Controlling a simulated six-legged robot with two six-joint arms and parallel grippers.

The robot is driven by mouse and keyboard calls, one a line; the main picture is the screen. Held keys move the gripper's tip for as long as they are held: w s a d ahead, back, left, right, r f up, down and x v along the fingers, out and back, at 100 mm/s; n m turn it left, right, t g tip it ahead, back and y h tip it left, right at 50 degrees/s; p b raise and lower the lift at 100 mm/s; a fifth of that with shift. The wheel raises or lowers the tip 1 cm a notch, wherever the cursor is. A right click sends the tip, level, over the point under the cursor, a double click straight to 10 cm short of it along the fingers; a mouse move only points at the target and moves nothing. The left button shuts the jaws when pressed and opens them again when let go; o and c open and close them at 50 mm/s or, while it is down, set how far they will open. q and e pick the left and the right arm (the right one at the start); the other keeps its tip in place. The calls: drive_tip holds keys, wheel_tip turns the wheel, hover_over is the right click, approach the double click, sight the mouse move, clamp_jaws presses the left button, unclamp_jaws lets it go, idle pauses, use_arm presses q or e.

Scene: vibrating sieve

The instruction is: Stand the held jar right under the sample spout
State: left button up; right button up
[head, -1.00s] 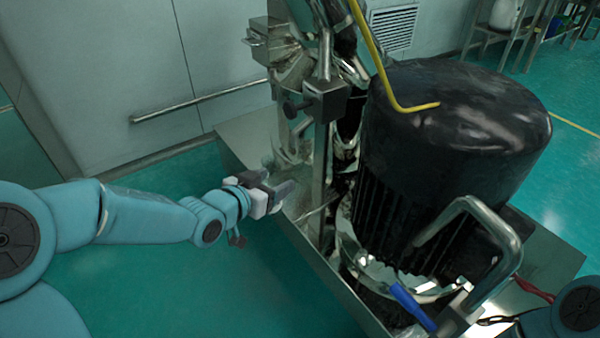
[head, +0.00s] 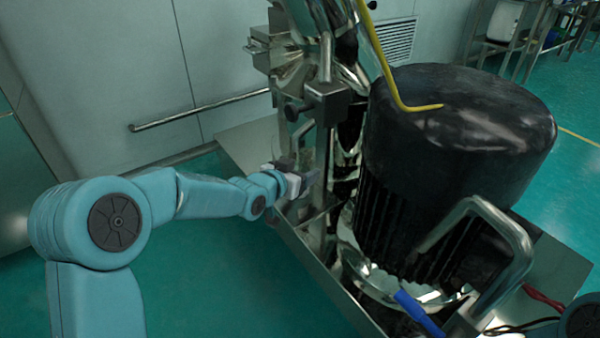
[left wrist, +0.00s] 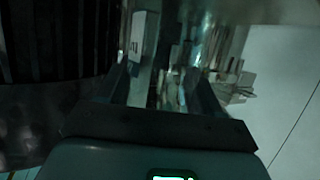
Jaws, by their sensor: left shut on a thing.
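My left gripper (head: 302,178) is at the near left side of the machine, over the rim of its metal tray, below the steel valve fittings. It is shut on the jar. The jar is hard to make out in the head view; in the left wrist view a blurred, shiny, glass-like shape (left wrist: 168,88) shows between the two fingers. The sample spout cannot be told apart for sure among the steel fittings (head: 290,85) above the gripper. Whether the jar touches the tray is not clear. My right gripper is out of the picture.
A large black motor (head: 455,150) with cooling fins stands right of the gripper. A metal block (head: 326,103) juts out above it. The tray rim (head: 300,255) runs along the front. Green floor at left is free.

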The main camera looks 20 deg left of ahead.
use_arm(q)
drive_tip(key=shift+f+b, duration=0.25)
drive_tip(key=shift+b, duration=0.05)
drive_tip(key=o, duration=1.1)
drive_tip(key=shift+o, duration=0.2)
drive_tip(key=shift+r, duration=0.1)
